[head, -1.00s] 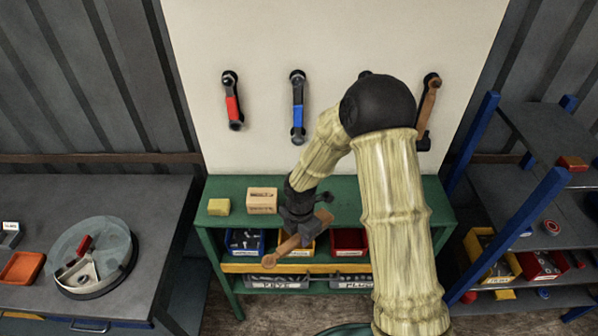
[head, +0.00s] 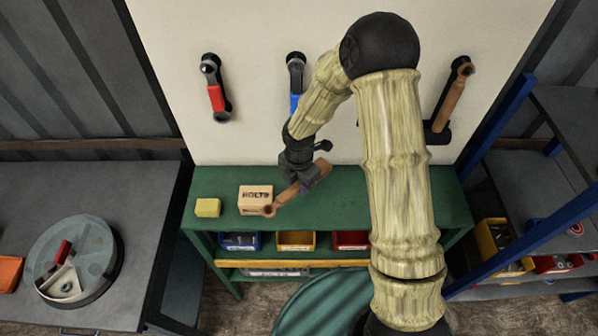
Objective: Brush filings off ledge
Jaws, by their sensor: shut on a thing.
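My gripper (head: 300,172) is shut on a brown wooden-handled tool (head: 285,197). The tool slants down to the left, and its holed end appears in front of the lower right of the wooden BOLTS box (head: 255,194). I cannot make out bristles on it, nor tell whether it touches the box or the bench. The green bench top (head: 400,190) lies below my gripper. No filings can be made out, and I cannot tell which edge is the ledge.
A yellow block (head: 207,208) sits left of the box. Red-handled (head: 219,99), blue-handled (head: 296,75) and brown-handled (head: 452,100) tools hang on the pale board. A round lidded dish (head: 75,262) stands on the left table. Blue-framed shelving (head: 527,215) stands at right.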

